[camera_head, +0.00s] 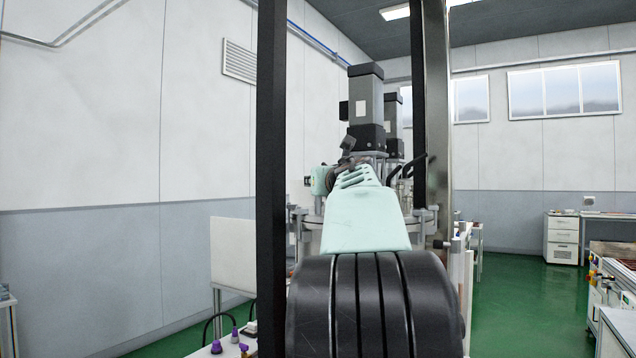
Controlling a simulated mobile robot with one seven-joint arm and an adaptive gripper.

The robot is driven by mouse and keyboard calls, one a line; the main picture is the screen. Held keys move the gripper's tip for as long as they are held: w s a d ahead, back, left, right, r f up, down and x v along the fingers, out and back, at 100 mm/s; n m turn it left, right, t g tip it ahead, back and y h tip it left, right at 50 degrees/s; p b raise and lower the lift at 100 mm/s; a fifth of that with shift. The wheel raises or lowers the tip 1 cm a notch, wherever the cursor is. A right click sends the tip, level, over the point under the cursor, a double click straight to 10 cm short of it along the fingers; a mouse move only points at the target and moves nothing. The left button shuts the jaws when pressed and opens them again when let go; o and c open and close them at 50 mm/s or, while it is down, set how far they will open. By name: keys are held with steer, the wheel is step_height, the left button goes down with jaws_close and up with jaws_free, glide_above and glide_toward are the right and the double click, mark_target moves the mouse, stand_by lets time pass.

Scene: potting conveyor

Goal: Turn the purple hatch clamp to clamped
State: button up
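A metal vessel (310,232) with a flanged lid and upright clamps round its rim stands behind my arm. I cannot make out a purple hatch clamp on it; my arm covers the middle of the lid. Dark bent handles (408,167) show above the lid to the right of my arm. My arm reaches forward over the vessel. The dark parts at its far end (347,160) are small and overlap the lid fittings, so I cannot tell whether my gripper is open or shut, or whether it touches anything.
A grey and black motor (366,105) rises above the vessel, with another behind it. Small purple-topped items (234,336) and a black cable lie on a white surface at lower left. A white panel (232,254) stands behind them. Green floor (520,300) is open at right, before a drawer cabinet (562,238).

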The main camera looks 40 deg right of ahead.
steer(key=v, duration=0.7)
stand_by(0.4)
